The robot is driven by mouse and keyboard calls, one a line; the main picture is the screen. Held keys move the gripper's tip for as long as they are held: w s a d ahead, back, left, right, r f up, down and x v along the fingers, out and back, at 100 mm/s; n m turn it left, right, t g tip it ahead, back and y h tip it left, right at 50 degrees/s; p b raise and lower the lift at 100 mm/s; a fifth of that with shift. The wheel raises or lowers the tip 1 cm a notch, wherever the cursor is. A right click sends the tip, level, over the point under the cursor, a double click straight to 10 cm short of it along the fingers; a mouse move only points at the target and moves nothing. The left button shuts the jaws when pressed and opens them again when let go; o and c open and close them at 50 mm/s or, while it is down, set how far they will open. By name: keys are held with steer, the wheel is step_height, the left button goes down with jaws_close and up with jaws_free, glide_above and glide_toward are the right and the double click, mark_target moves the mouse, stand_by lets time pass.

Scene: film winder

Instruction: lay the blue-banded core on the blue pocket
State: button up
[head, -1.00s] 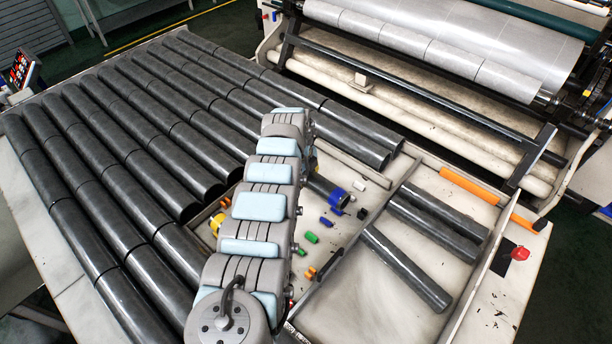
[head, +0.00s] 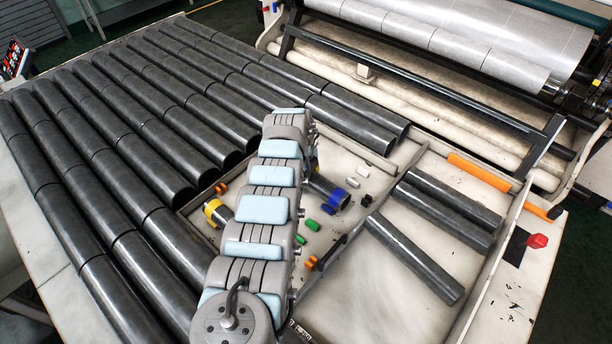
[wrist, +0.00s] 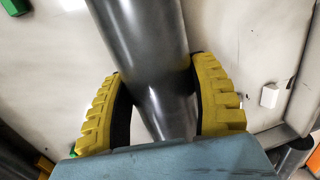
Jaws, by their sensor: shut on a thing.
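The blue-banded core is a dark tube with a blue band (head: 338,199) at its visible end in the head view. It sticks out to the right from behind my arm, over the tray. In the wrist view the dark core (wrist: 150,55) runs between the two yellow fingers of my gripper (wrist: 163,105), which is shut on it. The blue band is not in the wrist view. My arm hides my gripper in the head view. Blue blocks (head: 328,209) by the banded end seem to mark the blue pocket; I cannot tell whether the core touches the tray there.
Green blocks (head: 312,224), orange blocks (head: 312,263) and white blocks (head: 352,182) stand in the tray. A yellow-banded core (head: 215,211) lies left of my arm. Dark cores (head: 415,258) lie beyond the divider (head: 345,243); rows of dark tubes (head: 110,170) fill the left.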

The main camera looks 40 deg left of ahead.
steer(key=shift+f+b, duration=0.65)
stand_by(0.4)
steer(key=o, duration=1.3)
steer(key=shift+s+r, duration=0.3)
steer(key=shift+r, duration=1.7)
steer(key=shift+s+r, duration=0.35)
steer(key=shift+r, duration=1.6)
steer(key=shift+s+r, duration=0.3)
steer(key=shift+r, duration=1.7)
